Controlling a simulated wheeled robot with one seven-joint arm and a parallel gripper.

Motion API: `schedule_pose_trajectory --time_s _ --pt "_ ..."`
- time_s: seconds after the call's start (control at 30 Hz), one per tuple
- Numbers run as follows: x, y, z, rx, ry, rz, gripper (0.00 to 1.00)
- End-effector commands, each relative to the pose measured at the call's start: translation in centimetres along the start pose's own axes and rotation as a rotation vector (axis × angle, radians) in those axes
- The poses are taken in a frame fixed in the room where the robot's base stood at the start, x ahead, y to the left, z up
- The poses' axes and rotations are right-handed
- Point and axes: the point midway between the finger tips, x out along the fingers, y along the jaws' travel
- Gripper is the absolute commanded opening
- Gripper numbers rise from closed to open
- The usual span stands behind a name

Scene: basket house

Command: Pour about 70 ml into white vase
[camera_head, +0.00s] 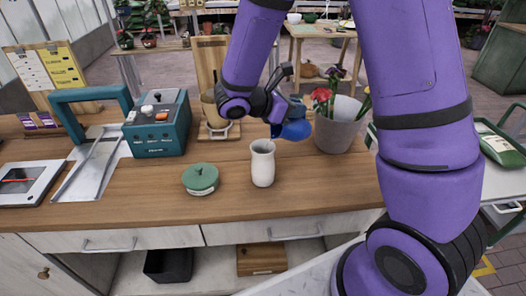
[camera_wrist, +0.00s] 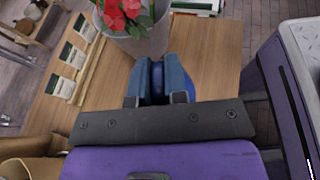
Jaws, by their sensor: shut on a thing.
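The white vase (camera_head: 262,165) stands upright and uncovered on the wooden counter, near its front edge. My gripper (camera_wrist: 160,95) is shut on a blue vessel (camera_head: 292,130). The blue vessel is above the counter, up and to the right of the vase in the head view, and apart from it. In the wrist view the blue vessel (camera_wrist: 157,78) is between the fingers and mostly hidden by them. Its contents and exact tilt cannot be told. The vase is not visible in the wrist view.
A grey bucket with red flowers (camera_head: 338,128) stands close behind the blue vessel. The counter (camera_head: 320,190) right of the vase is clear.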

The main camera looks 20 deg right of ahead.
Motion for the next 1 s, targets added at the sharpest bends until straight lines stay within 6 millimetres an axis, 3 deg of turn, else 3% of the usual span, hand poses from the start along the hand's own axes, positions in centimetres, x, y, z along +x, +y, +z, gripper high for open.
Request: schedule_pose_trajectory --time_s 1.0 --pt "-1.4 0.0 0.1 0.0 -0.099 0.001 0.0"
